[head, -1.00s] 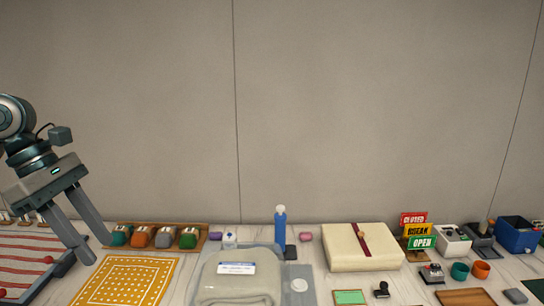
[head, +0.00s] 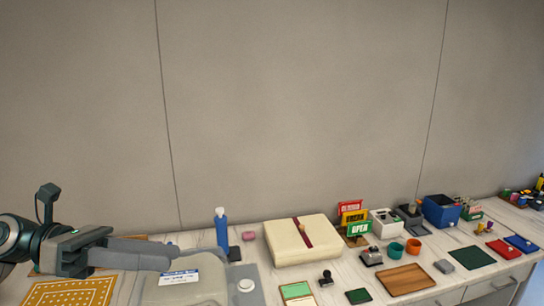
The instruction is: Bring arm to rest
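My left gripper (head: 172,257) is at the left, reaching in from the left edge with its fingers pointing right. It is seen nearly side-on. Its two fingers look apart, with nothing visible between them. My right gripper is not in view.
A yellow patterned cloth (head: 72,293) lies below the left gripper. A blue bottle (head: 222,232) stands right of the fingertips. Further right are a cream box (head: 302,242), small signs (head: 359,228), a wooden tray (head: 406,279) and a blue bin (head: 440,211). The space above the table is clear.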

